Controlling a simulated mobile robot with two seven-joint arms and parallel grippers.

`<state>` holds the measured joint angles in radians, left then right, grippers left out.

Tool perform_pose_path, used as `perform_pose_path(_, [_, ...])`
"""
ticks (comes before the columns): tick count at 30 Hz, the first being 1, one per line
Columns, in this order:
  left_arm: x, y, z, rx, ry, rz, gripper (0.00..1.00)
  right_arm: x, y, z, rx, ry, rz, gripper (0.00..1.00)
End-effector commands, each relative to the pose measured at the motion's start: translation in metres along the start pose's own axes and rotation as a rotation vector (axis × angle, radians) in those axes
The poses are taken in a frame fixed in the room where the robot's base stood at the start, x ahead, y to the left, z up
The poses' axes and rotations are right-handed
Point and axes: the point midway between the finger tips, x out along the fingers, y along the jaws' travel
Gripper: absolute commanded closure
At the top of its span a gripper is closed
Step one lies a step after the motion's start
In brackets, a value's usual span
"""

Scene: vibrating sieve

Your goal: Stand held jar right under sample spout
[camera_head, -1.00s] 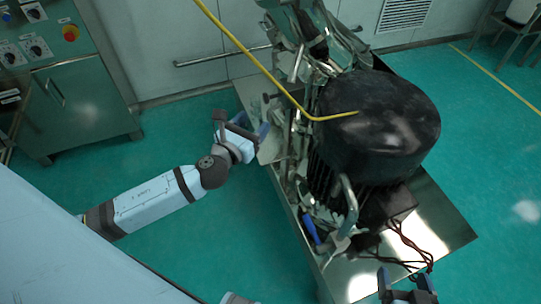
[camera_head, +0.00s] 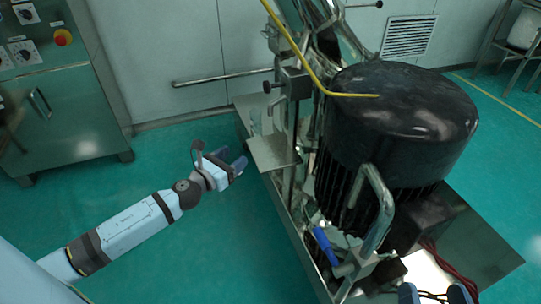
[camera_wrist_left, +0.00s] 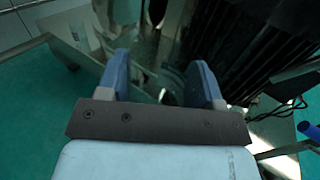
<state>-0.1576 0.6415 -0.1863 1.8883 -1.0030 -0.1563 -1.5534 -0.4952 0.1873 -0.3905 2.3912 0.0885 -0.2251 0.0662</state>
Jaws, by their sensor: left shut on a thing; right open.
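My left gripper (camera_head: 238,164) is just left of a small metal plate (camera_head: 273,153) on the machine's side. In the left wrist view its two blue fingers (camera_wrist_left: 160,82) stand apart around something clear, which looks like the glass jar (camera_wrist_left: 150,78). The jar's outline is hard to make out there, and in the head view I cannot make it out. I cannot single out the sample spout; steel pipes (camera_head: 338,28) rise at the machine's back. My right gripper (camera_head: 436,293) is open at the bottom edge, partly cut off.
The black ribbed motor (camera_head: 400,115) fills the machine's right side. A bent metal handle (camera_head: 382,205) and a blue-handled part (camera_head: 325,246) stand at its front. A yellow cable (camera_head: 300,55) hangs across the top. A control cabinet (camera_head: 75,120) stands left; green floor lies between.

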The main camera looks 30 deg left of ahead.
Motion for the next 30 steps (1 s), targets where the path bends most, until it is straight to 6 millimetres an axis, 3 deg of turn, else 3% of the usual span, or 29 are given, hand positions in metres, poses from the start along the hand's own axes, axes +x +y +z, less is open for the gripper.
perform_pose_path(5, [0.032,0.001,0.002,0.002,-0.005,-0.002,0.67,0.000,-0.001,-0.003,0.002,0.014,-0.005,0.14])
perform_pose_path(21, [0.160,0.000,0.001,0.000,-0.003,0.000,0.67,0.002,-0.013,-0.018,0.025,0.123,-0.055,0.14])
perform_pose_path(27, [0.177,0.000,-0.001,-0.001,-0.001,-0.001,0.67,0.002,-0.012,-0.011,0.029,0.095,-0.055,0.14])
perform_pose_path(30, [0.177,-0.001,-0.017,-0.002,0.001,0.000,0.67,0.002,-0.009,0.003,0.025,0.059,-0.057,0.14])
